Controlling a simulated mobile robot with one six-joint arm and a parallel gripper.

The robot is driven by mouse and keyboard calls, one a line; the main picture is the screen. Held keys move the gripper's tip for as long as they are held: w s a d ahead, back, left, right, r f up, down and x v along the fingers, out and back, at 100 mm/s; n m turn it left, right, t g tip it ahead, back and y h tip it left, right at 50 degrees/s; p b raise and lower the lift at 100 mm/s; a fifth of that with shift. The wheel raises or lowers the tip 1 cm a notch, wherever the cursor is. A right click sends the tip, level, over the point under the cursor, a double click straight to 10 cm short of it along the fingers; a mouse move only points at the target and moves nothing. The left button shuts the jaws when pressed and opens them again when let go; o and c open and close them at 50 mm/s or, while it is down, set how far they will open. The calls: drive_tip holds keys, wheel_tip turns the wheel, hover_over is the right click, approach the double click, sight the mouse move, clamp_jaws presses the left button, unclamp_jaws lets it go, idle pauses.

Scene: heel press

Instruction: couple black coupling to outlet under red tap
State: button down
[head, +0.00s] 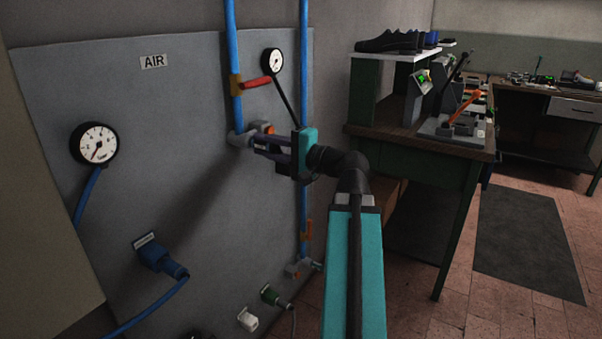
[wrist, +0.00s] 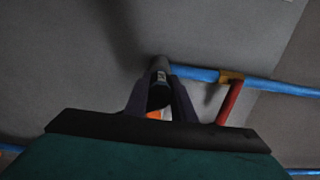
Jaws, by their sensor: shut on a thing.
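The red tap (head: 256,83) sits on a blue pipe on the grey wall panel and also shows in the wrist view (wrist: 231,100). Under it, the grey outlet (head: 238,138) ends the pipe; in the wrist view it is at the top of the jaws (wrist: 160,65). My gripper (head: 258,143) is at the outlet, its fingers pointing left. In the wrist view its jaws (wrist: 160,98) are shut on the black coupling (wrist: 158,94), which lines up with the outlet. Whether they touch or are joined I cannot tell. An orange part (head: 266,128) shows beside the fingers.
A dial gauge (head: 272,62) hangs above, with a dark line running down behind my gripper. A second blue pipe (head: 304,200) with an orange tap (head: 306,231) is close to the right. A blue plug (head: 158,254) and green plug (head: 272,296) are lower. A workbench (head: 410,150) stands right.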

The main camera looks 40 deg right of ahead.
drive_tip(key=shift+w, duration=0.1)
drive_tip(key=c, duration=1.4)
unclamp_jaws()
drive_tip(key=shift+v, duration=0.8)
drive_tip(key=b+v, duration=0.5)
drive_tip(key=v, duration=0.7)
